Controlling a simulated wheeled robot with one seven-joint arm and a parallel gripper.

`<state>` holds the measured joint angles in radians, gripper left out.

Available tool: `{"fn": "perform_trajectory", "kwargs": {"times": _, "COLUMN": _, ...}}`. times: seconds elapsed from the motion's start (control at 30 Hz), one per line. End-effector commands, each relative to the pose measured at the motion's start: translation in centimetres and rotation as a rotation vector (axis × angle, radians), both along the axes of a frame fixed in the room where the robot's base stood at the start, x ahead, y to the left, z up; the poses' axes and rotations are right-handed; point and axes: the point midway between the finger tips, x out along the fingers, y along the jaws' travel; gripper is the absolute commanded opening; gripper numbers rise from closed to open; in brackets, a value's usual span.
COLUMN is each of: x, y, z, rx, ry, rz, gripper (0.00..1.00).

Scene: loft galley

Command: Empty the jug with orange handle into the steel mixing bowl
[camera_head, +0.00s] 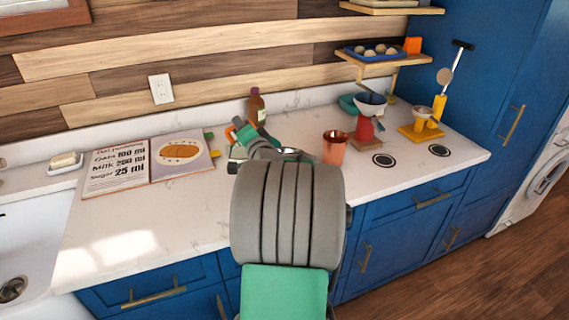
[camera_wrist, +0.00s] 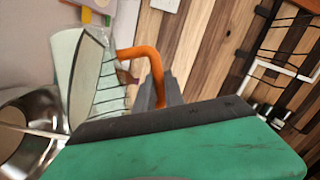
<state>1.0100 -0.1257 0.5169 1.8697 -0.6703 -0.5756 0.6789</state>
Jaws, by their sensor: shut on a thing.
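The jug (camera_wrist: 85,75) is pale and see-through with dark measuring lines. Its orange handle (camera_wrist: 150,58) is between the fingers of my gripper (camera_wrist: 160,92), which is shut on it. The jug is held tilted beside and over the shiny steel mixing bowl (camera_wrist: 40,100). A thin pale streak, which looks like poured liquid, runs from the jug's edge across the bowl. In the head view the jug (camera_head: 238,153) shows only partly behind my arm, and just a sliver of the bowl (camera_head: 290,152) shows. The level left in the jug cannot be made out.
A copper-coloured cup (camera_head: 335,147) stands right of the bowl, and a brown bottle (camera_head: 256,106) stands behind. An open recipe book (camera_head: 150,165) lies left. A red stand with a bowl (camera_head: 366,125) is farther right. The front left counter (camera_head: 150,240) is clear.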

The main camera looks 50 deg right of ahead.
Motion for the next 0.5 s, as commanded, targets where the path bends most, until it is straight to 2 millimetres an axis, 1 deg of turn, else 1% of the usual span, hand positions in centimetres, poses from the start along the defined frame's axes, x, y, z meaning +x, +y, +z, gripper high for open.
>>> {"fn": "perform_trajectory", "kwargs": {"times": 0.5, "x": -0.33, "y": -0.27, "z": 0.53, "rx": 0.024, "ry": -0.035, "rz": 0.0, "gripper": 0.0}}
